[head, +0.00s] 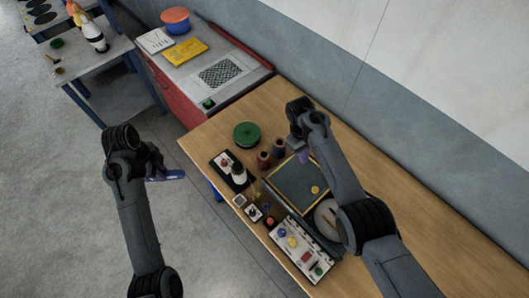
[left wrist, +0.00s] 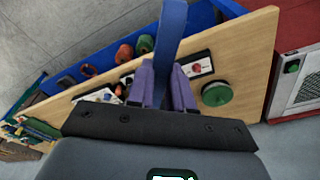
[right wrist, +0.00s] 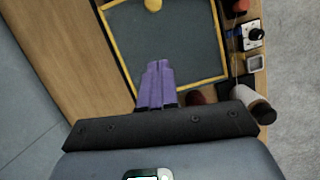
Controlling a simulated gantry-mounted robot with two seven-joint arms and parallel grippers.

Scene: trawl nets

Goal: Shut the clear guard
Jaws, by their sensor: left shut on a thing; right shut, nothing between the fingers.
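A dark panel with a yellow edge (head: 283,181) lies on the wooden bench in the head view. It fills much of the right wrist view (right wrist: 178,40). I cannot tell whether this yellow-edged piece is the clear guard, and no other see-through guard can be made out. My right gripper (head: 304,157) is shut and empty over the panel's far edge; its purple fingertips (right wrist: 156,66) overlap the panel in the right wrist view. My left gripper (head: 158,176) is left of the bench, over the floor. It is shut on a blue bar (left wrist: 171,30), which sticks out beyond the fingers.
Spools (head: 263,160), a green round piece (head: 247,134), a white-capped bottle (head: 238,173) and a tray of coloured parts (head: 303,252) crowd the bench around the panel. A red cabinet (head: 177,98) stands behind. The bench's right part is clear.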

